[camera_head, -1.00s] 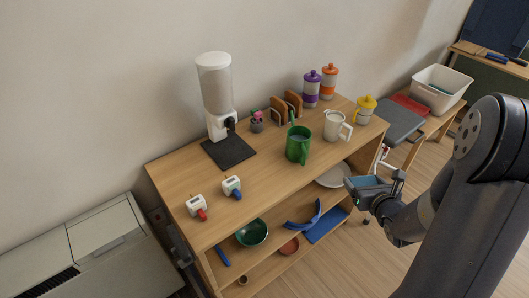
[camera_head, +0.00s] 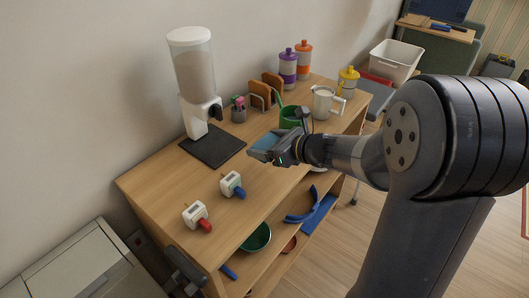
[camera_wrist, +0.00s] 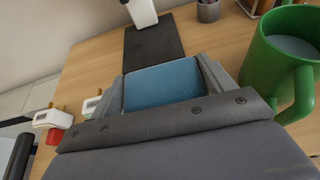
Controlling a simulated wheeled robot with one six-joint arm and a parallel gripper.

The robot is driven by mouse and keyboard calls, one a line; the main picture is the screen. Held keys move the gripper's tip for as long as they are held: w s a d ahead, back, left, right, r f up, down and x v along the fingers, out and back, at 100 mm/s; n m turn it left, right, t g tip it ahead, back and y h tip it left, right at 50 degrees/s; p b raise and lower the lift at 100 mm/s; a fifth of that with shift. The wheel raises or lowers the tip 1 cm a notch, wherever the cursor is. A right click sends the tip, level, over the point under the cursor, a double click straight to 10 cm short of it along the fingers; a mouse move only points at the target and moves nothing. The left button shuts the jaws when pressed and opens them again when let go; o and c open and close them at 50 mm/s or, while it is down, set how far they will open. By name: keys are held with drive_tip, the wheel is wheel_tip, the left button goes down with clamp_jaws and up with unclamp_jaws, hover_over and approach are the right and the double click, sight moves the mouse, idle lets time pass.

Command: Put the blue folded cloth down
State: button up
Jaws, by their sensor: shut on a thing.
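The blue folded cloth (camera_wrist: 163,83) is between the two fingers of my gripper (camera_wrist: 165,80) in the wrist view. In the head view the cloth (camera_head: 265,143) shows as a small blue patch at the tip of my gripper (camera_head: 268,150). My gripper is shut on it over the wooden top of the shelf unit (camera_head: 160,185). Whether the cloth touches the top cannot be told. The green mug (camera_head: 291,118) is just behind the gripper and partly hidden by it.
A dispenser (camera_head: 193,80) stands on a dark mat (camera_head: 213,147). Two small white devices (camera_head: 232,184) sit at front left. A white pitcher (camera_head: 325,102) and lidded bottles (camera_head: 288,68) stand at the back right. Bare wood lies between mat and devices.

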sight(267, 168)
drive_tip(key=shift+f+b, duration=0.65)
drive_tip(key=shift+f, duration=2.4)
drive_tip(key=shift+f, duration=0.15)
drive_tip(key=o, duration=1)
drive_tip(key=shift+r, duration=0.25)
drive_tip(key=p+v, duration=0.1)
drive_tip(key=v, duration=1.1)
drive_tip(key=shift+d+f+p, duration=0.1)
drive_tip(key=shift+p, duration=0.2)
